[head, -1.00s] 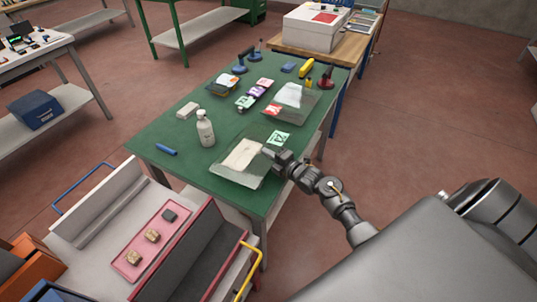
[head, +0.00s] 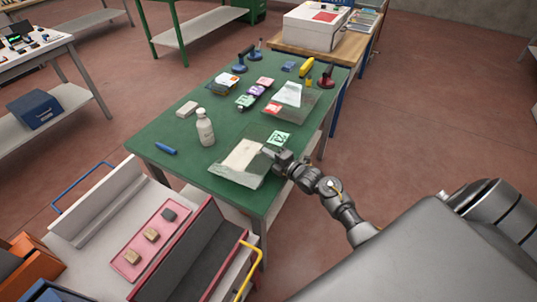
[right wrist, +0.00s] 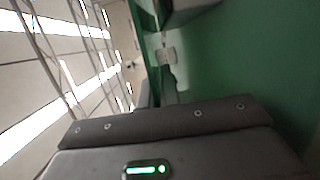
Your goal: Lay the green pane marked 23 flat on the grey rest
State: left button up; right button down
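The clear pane with the green label reading 23 (head: 278,139) is near the front right edge of the green table in the head view. A pale grey rectangle (head: 243,154), probably the grey rest, shows under or through the glass. I cannot tell whether the pane lies fully flat on it or is slightly raised. My right gripper (head: 270,153) is at the pane's right edge, its fingertips touching or very near the glass. Its grip is too small to make out, and the right wrist view shows no clear pane. My left gripper is not in view.
A white bottle (head: 205,130), a pale block (head: 187,109) and a blue marker (head: 165,148) stand or lie left of the pane. Another pane with a red label (head: 272,108) lies behind it. Suction cups and small labelled items occupy the table's far end.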

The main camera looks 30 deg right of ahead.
jog(key=c, duration=1.6)
grip_release()
jog(key=shift+o, duration=0.2)
jog(key=shift+f, duration=0.2)
jog(key=b+v, duration=0.2)
jog(key=v, duration=0.8)
jog(key=shift+s, duration=0.4)
jog(key=shift+d, duration=0.1)
